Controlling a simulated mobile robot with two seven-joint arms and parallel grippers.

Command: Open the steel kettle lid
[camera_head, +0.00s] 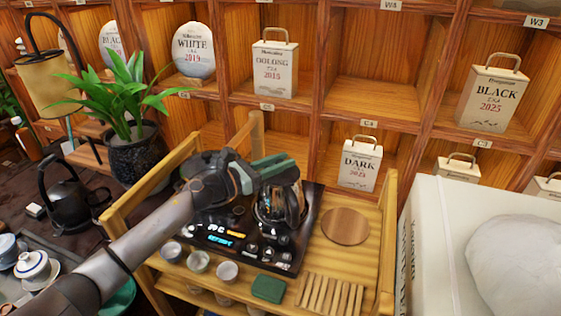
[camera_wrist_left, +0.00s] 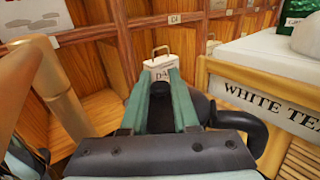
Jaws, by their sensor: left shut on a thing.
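The steel kettle (camera_head: 282,212) is dark and shiny and stands on the black tea tray (camera_head: 312,205) on a wooden cart. My left gripper (camera_head: 278,170), with green fingers, is right over the top of the kettle and hides most of its lid. In the left wrist view the fingers of my left gripper (camera_wrist_left: 162,92) are closed around a dark knob (camera_wrist_left: 186,110), which looks like the kettle lid's. The dark kettle handle (camera_wrist_left: 257,135) shows to the right of the fingers. I cannot tell whether the lid sits down or is raised. My right gripper is not in view.
A round wooden board (camera_head: 345,226), small cups (camera_head: 198,262) and a green box (camera_head: 269,289) are on the cart. A white box (camera_head: 430,235) stands at right. Behind is a shelf with tea tins (camera_head: 360,165). A black kettle (camera_head: 66,200) and potted plant (camera_head: 135,155) are at left.

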